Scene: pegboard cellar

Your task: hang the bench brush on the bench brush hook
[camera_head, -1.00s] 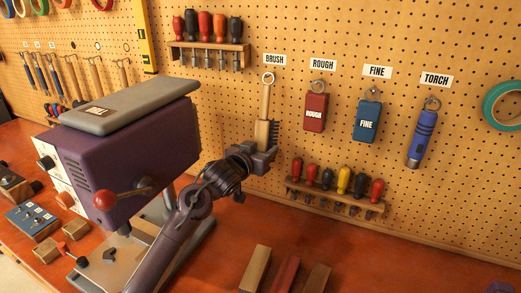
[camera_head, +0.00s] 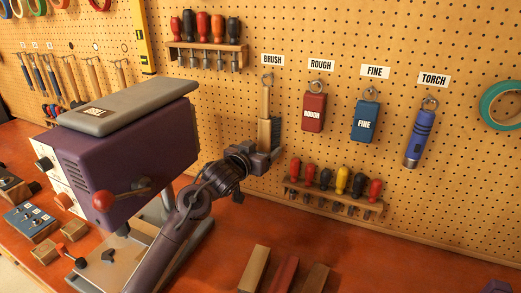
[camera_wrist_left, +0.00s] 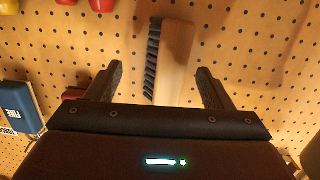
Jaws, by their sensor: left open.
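The bench brush (camera_head: 266,103) is upright against the pegboard, handle up, under the BRUSH label. Its top end meets the bench brush hook (camera_head: 267,76); the ring and hook are too small to tell apart clearly. My left gripper (camera_head: 264,150) is at the brush's lower end, below the handle. In the left wrist view the wooden block and dark bristles of the brush (camera_wrist_left: 175,62) show between the two spread fingers of the left gripper (camera_wrist_left: 158,85), with gaps on both sides. My right gripper is not in view.
A red ROUGH block (camera_head: 313,113), a blue FINE block (camera_head: 365,122) and a blue torch (camera_head: 419,138) hang to the right. A screwdriver rack (camera_head: 335,200) is low at right of the gripper. A purple drill press (camera_head: 130,150) stands left of my arm.

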